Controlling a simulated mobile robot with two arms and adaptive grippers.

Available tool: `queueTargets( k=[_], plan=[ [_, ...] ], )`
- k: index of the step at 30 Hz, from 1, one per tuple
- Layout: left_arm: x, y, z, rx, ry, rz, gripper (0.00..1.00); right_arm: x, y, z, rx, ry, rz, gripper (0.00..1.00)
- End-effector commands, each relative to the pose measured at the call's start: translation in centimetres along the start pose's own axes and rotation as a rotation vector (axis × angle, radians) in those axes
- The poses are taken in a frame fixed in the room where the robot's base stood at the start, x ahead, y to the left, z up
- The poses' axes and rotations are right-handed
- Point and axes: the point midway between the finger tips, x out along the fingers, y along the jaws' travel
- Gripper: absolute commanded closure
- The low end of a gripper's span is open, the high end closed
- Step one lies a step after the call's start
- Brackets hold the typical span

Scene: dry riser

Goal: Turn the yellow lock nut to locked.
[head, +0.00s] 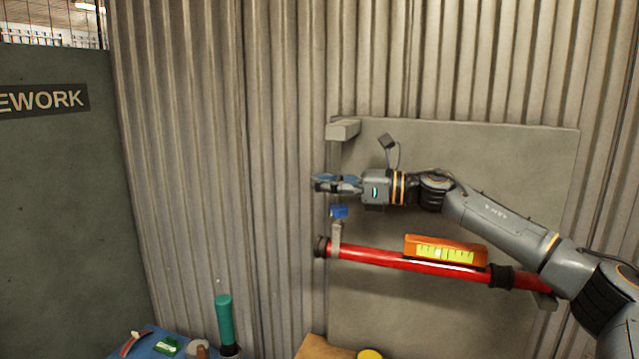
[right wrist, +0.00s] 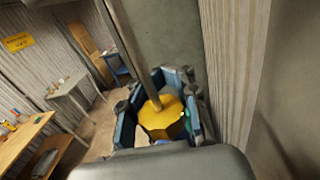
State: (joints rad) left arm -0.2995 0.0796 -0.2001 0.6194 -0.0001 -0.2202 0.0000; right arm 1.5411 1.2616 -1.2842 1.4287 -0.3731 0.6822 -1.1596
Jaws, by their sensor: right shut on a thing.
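The yellow lock nut (right wrist: 162,118) sits on a thin metal rod (right wrist: 138,55) in the right wrist view. My right gripper (head: 322,184) is shut on the nut, with its blue-padded fingers around it. In the head view the gripper hides the nut. The rod hangs from a grey bracket (head: 343,130) on the wall board. A blue fitting (head: 339,212) shows below the gripper, above a clamp (head: 336,238) at the left end of a red pipe (head: 385,257). The nut's locked or unlocked marking cannot be read. My left gripper is not in view.
An orange spirit level (head: 445,249) rests along the red pipe, below my right forearm. A grey panel (head: 50,200) stands at the left. The space left of the gripper is clear.

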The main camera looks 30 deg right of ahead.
Motion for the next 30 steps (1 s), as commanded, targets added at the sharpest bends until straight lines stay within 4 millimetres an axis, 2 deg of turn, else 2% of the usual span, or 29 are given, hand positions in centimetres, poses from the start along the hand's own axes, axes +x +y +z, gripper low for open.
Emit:
queueTargets(
  k=[7,8,10,23,26,30],
  plan=[
    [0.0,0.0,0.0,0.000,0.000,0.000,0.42,-0.1,-0.1,0.1,-0.001,-0.002,-0.003,1.00],
    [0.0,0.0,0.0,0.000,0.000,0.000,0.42,-0.1,-0.1,0.1,-0.001,-0.002,-0.003,0.75],
    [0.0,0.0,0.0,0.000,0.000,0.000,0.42,-0.1,-0.1,0.1,-0.001,-0.002,-0.003,0.61],
    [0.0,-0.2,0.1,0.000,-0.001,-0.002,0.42,-0.5,-0.1,0.0,0.001,-0.001,-0.002,0.61],
    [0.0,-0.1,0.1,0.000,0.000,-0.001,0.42,-1.7,-0.1,0.0,0.001,0.000,-0.003,0.61],
    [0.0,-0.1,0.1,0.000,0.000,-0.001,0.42,-4.6,-0.2,-0.1,0.002,0.000,-0.007,0.61]
  ],
)
